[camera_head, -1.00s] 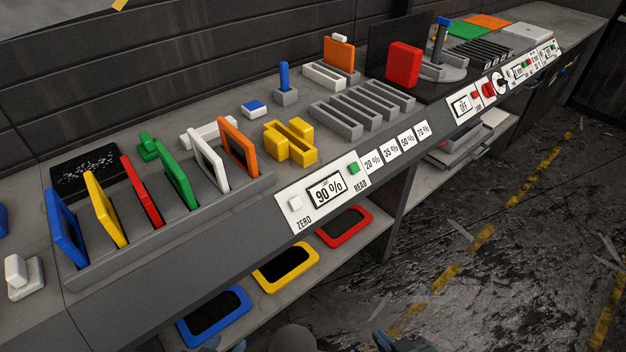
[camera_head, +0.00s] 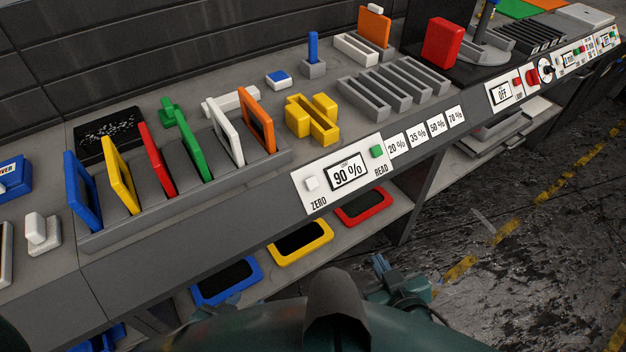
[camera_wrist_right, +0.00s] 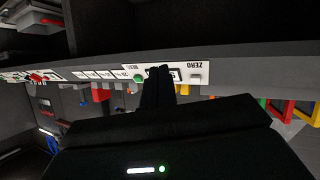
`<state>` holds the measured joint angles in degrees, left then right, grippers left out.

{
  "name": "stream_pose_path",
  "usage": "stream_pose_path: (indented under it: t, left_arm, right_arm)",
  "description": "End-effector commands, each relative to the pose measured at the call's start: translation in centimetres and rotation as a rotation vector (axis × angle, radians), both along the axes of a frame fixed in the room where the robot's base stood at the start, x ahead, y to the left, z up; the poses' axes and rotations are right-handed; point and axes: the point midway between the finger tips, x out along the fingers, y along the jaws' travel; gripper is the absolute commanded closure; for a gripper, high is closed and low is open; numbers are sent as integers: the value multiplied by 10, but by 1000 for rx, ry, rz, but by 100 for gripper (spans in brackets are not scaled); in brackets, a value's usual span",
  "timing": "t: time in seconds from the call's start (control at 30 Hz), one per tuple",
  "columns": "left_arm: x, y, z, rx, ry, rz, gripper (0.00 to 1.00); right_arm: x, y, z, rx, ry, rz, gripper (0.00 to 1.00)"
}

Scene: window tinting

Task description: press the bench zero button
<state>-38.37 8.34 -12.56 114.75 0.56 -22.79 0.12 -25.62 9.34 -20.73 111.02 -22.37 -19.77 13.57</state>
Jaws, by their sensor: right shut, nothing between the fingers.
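My right gripper (camera_head: 381,264) is below the panel and to the right of the zero button in the head view. In the right wrist view its black fingers (camera_wrist_right: 158,72) are together and empty, covering part of the display, apart from the white button. My left gripper is largely hidden behind my body at the bottom.
A rack (camera_head: 190,205) of coloured frames stands left of the panel. Yellow blocks (camera_head: 313,120) and grey slotted holders (camera_head: 398,85) sit behind it. A lower shelf (camera_head: 375,222) under the bench holds blue, yellow and red frames. The floor at right is open.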

Motion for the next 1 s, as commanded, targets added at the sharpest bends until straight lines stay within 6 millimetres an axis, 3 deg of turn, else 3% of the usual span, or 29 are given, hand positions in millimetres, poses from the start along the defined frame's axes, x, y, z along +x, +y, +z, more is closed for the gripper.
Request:
stream_pose_path:
  t: [0.03, 0.2, 0.4, 0.77, 1.0]
  left_arm:
    - [0, 1, 3, 2, 1, 1, 64]
    - [2, 3, 2, 12, 10, 3, 64]
    - [5, 4, 5, 12, 7, 6, 64]
    - [4, 4, 3, 12, 11, 8, 64]
    - [1, 4, -8, 9, 14, 9, 64]
  right_arm:
    - [24, 14, 24, -35, -90, 34, 100]
    - [70, 55, 83, -146, -339, 137, 100]
    - [89, 83, 119, -217, -495, 212, 100]
    - [91, 86, 122, -228, -513, 221, 100]
    - [98, 92, 109, -227, -512, 220, 100]
